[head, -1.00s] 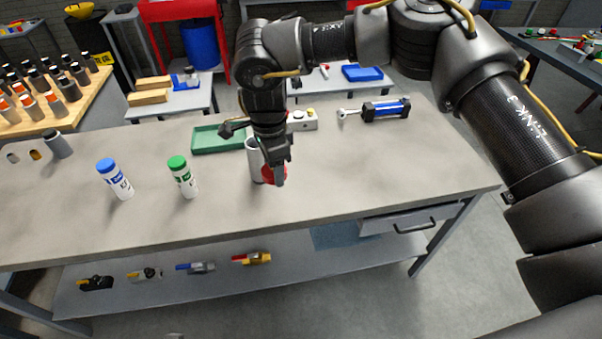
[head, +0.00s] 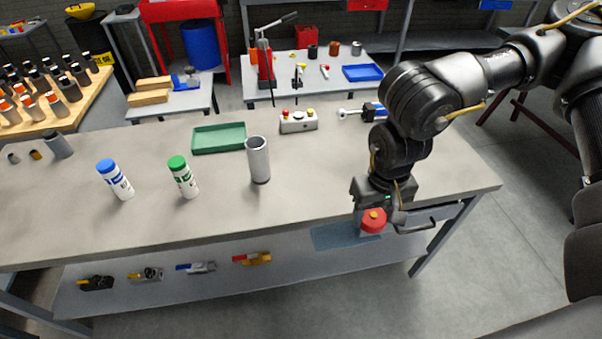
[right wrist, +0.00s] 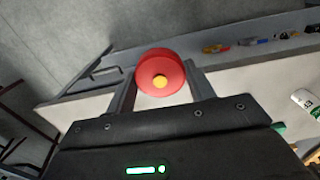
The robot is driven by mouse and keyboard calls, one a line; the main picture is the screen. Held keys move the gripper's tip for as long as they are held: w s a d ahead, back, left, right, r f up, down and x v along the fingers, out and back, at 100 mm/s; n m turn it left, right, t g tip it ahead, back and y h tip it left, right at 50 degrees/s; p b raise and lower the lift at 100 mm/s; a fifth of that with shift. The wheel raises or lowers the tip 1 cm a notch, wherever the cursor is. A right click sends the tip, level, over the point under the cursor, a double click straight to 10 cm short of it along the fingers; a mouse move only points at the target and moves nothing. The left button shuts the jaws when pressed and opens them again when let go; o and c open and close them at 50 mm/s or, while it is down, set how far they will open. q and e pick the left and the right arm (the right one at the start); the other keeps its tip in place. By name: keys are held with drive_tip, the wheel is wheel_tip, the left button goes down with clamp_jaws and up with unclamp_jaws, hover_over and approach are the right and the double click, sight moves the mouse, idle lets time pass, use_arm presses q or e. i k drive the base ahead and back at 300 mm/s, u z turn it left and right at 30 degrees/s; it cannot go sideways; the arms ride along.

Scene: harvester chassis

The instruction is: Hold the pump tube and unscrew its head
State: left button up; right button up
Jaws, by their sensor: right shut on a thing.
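The pump tube (head: 258,160) is a grey metal cylinder standing upright and open-topped on the workbench, with nothing touching it. The red pump head (head: 373,221) with a yellow centre is apart from the tube, held at the bench's front right edge. My right gripper (head: 374,208) is shut on the head. In the right wrist view the red head (right wrist: 161,76) sits between the two fingers of the right gripper (right wrist: 160,90). My left gripper is not in view.
On the bench (head: 310,190) stand a blue-capped bottle (head: 115,180), a green-capped bottle (head: 183,178), a green tray (head: 218,138) and a button box (head: 298,122). A blue cylinder (head: 374,110) lies behind my right arm. The bench right of the tube is clear.

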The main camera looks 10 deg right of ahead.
sight(256, 147)
drive_tip(key=z, duration=0.45)
drive_tip(key=k, duration=0.55)
drive_tip(key=z, duration=0.7)
drive_tip(key=i, duration=1)
drive_tip(key=u, duration=1.15)
drive_tip(key=i, duration=0.4)
drive_tip(key=u, duration=0.45)
